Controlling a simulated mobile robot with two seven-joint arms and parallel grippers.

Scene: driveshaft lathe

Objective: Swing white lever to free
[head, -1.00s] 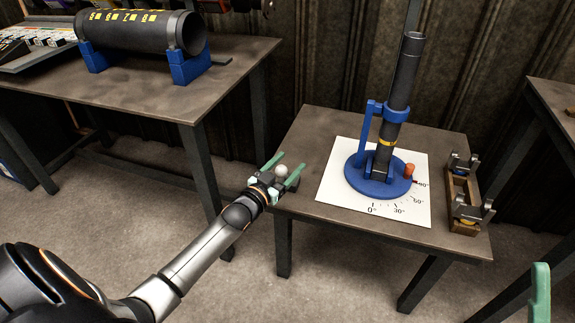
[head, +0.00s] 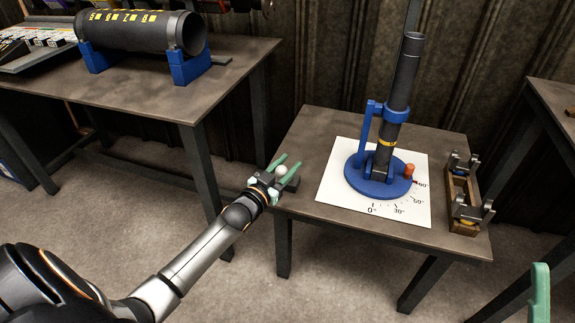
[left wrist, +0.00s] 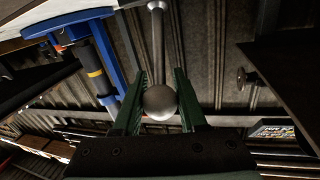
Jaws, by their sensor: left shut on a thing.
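The white lever ends in a pale round knob (head: 280,171) at the left edge of the small table. My left gripper (head: 284,166) is around the knob, with its two green fingers shut on it from both sides. In the left wrist view, the knob (left wrist: 160,102) sits between the fingers, and the lever's grey rod (left wrist: 157,40) runs from it to the top of the picture. In the head view the rod is mostly hidden by the gripper. One green finger of my right gripper (head: 540,295) shows at the lower right, away from the lever.
On the small table (head: 310,130), a blue stand (head: 355,182) holds a tilted dark shaft (head: 402,80) over a white angle sheet (head: 335,205). An orange knob (head: 409,171) is on its base. A wooden cradle (head: 463,195) stands at right. Another table (head: 130,85) is at left.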

